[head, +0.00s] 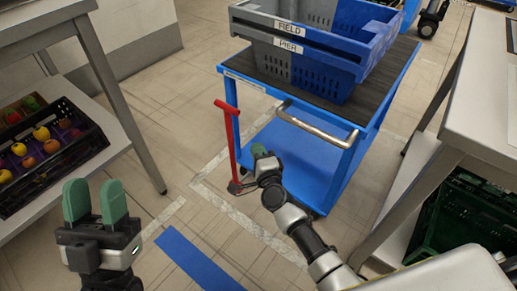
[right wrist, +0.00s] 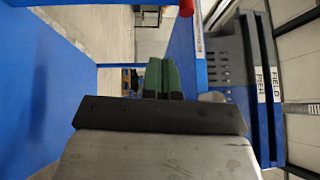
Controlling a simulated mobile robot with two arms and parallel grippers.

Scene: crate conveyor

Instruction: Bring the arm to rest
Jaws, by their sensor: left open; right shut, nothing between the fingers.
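My left gripper (head: 95,202) is at the lower left of the head view, its two green fingers pointing up and apart, with nothing between them. My right gripper (head: 260,152) is in front of the blue cart (head: 296,166), beside the cart's red lever (head: 229,140). In the right wrist view its green fingers (right wrist: 163,76) are together and empty. From the head view I cannot tell whether the right gripper touches the lever or the cart.
Blue and grey crates labelled FIELD and PIER (head: 300,48) stand on the cart's dark top. A crate of fruit (head: 75,165) sits on the left shelf. A green crate (head: 462,222) is under the right table (head: 475,110).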

